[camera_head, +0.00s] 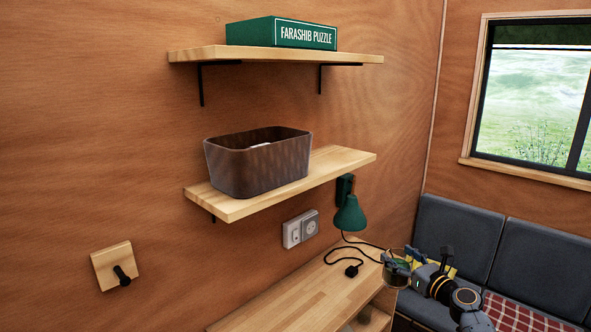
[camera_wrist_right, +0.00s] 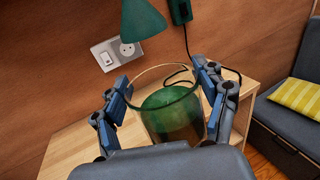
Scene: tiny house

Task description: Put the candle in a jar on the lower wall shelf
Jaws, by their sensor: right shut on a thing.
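The candle in a jar (camera_wrist_right: 168,106) is a clear glass jar with a dark green filling. My right gripper (camera_wrist_right: 163,92) is shut on it, with one finger on each side, and holds it upright near the wooden desk. In the head view the right gripper (camera_head: 397,264) and the jar show small at the lower right. The lower wall shelf (camera_head: 345,163) is a light wood board on the wall, left of and above my right gripper. A dark brown basket (camera_head: 255,168) stands on its left and middle part. My left gripper is not in view.
The shelf's right end is bare. An upper shelf (camera_head: 200,54) holds a green puzzle box (camera_head: 280,33). A green lamp (camera_head: 349,213) hangs below the lower shelf, beside sockets (camera_head: 300,229). The wooden desk (camera_head: 290,306) has a black cable. A grey sofa (camera_head: 540,258) stands right.

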